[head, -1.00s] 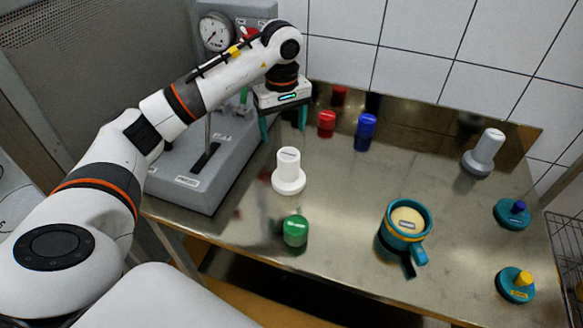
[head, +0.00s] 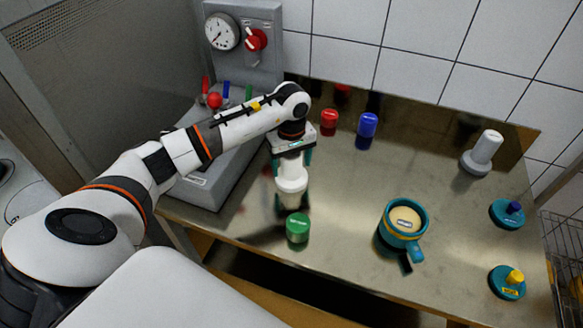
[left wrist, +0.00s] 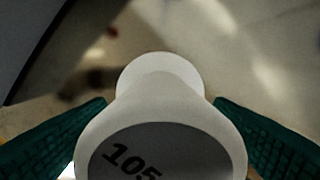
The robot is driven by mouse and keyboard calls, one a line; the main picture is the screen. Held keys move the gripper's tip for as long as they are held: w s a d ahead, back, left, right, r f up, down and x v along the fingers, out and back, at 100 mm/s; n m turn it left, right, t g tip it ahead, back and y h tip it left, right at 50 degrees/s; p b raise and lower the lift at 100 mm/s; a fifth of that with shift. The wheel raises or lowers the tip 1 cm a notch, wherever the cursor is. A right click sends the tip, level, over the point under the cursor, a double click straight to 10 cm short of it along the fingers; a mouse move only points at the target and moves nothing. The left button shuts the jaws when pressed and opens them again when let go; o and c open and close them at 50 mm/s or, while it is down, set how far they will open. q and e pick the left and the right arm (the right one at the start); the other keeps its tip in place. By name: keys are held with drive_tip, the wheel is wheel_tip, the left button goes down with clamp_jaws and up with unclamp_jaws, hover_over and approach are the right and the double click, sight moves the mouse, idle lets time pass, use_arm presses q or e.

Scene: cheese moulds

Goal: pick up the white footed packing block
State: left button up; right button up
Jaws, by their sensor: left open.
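The white footed packing block (head: 291,183) stands upright on the steel table near the grey press, its wide round foot down. My left gripper (head: 293,158) is at the upper part of the block, and its body hides the block's top in the head view. In the left wrist view the block (left wrist: 160,125) fills the middle, with a grey top face marked 105. The green fingers of my left gripper (left wrist: 160,130) are open, one on each side of the block. I cannot tell whether either finger touches it. My right gripper is not in view.
A green cylinder (head: 298,228) stands just in front of the block. Red (head: 329,122) and blue (head: 367,125) cylinders stand behind. A teal mould (head: 404,222), a grey footed block (head: 482,153) and two teal lids (head: 508,214) (head: 507,282) are to the right. The press (head: 215,180) is close left.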

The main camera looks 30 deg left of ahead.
use_arm(q)
drive_tip(key=c, duration=1.1)
drive_tip(key=shift+c, duration=1.1)
drive_tip(key=shift+w+r, duration=0.1)
drive_tip(key=shift+r, duration=0.05)
